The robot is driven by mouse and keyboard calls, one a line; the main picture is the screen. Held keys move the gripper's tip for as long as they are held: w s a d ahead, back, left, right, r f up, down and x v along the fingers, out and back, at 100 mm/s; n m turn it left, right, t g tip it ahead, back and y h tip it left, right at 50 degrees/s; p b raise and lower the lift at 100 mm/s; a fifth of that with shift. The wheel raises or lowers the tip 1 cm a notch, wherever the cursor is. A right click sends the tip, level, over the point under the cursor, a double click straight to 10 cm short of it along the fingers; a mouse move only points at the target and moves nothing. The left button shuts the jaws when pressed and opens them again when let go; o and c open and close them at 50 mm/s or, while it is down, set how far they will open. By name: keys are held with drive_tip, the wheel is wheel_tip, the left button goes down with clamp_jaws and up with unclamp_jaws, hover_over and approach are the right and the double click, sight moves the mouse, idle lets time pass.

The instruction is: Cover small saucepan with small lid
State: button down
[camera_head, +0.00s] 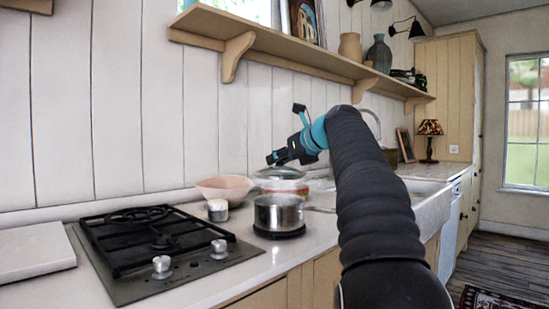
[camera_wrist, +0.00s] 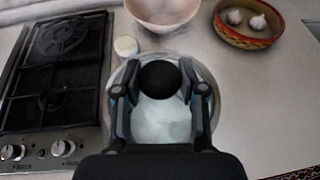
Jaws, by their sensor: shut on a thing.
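The small saucepan (camera_head: 279,214) is a shiny metal pan on a black round base on the counter, right of the hob, its handle pointing right. My gripper (camera_wrist: 160,82) is shut on the round black knob of the small lid (camera_wrist: 204,75). This glass lid also shows in the head view (camera_head: 281,173), held roughly level above the saucepan with a visible gap to its rim. My gripper (camera_head: 277,158) is directly above the lid in that view. In the wrist view the lid and my fingers cover the area below, and I cannot clearly make out the saucepan there.
A black gas hob (camera_head: 160,245) is at the left. A small white-topped jar (camera_head: 217,210) and a pinkish bowl (camera_head: 225,189) stand left of the saucepan. A red patterned bowl (camera_wrist: 249,38) with garlic is behind. A wooden shelf (camera_head: 290,57) runs along the wall above.

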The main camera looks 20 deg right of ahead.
sight(286, 168)
drive_tip(key=shift+a+f, duration=0.2)
drive_tip(key=shift+f, duration=0.5)
wheel_tip(286, 168, down, 2)
drive_tip(key=shift+f+b, duration=0.1)
drive_tip(key=shift+b, duration=0.55)
drive_tip(key=shift+f+b, duration=0.95)
drive_tip(key=shift+b, duration=0.3)
drive_tip(key=shift+s+p, duration=0.25)
drive_tip(key=shift+p, duration=0.05)
drive_tip(key=shift+r+p, duration=0.1)
drive_tip(key=shift+p, duration=0.3)
drive_tip(key=shift+f+b, duration=0.35)
drive_tip(key=shift+f, duration=0.3)
drive_tip(key=c, duration=0.9)
unclamp_jaws()
drive_tip(key=shift+c, duration=0.2)
drive_tip(key=shift+d, duration=0.1)
